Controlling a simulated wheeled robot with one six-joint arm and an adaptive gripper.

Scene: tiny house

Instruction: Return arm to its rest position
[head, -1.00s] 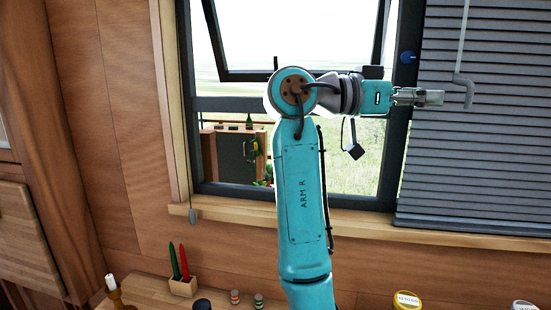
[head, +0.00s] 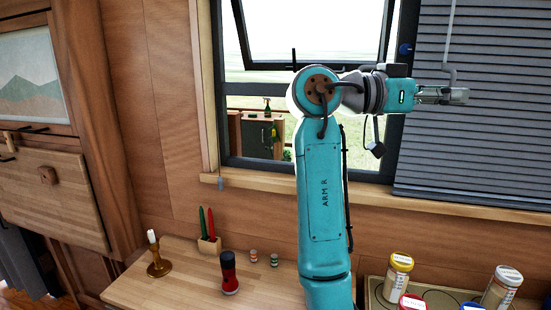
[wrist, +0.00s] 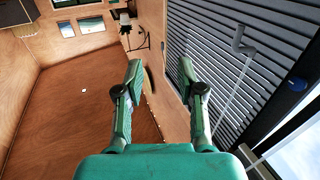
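My gripper (head: 441,95) is at the end of my raised, turquoise arm (head: 322,200). In the head view it points right, in front of the grey blind. In the wrist view my gripper (wrist: 160,70) has its two fingers spread apart with nothing between them. The upper arm link stands nearly upright in front of the window, and the wrist part lies about level.
A grey slatted blind (head: 485,130) and its wand (wrist: 238,80) are close to my gripper. Below is a wooden counter (head: 185,278) with a candle holder (head: 158,264), a red-and-black flashlight (head: 229,273), a pen holder (head: 209,246) and several jars (head: 398,275).

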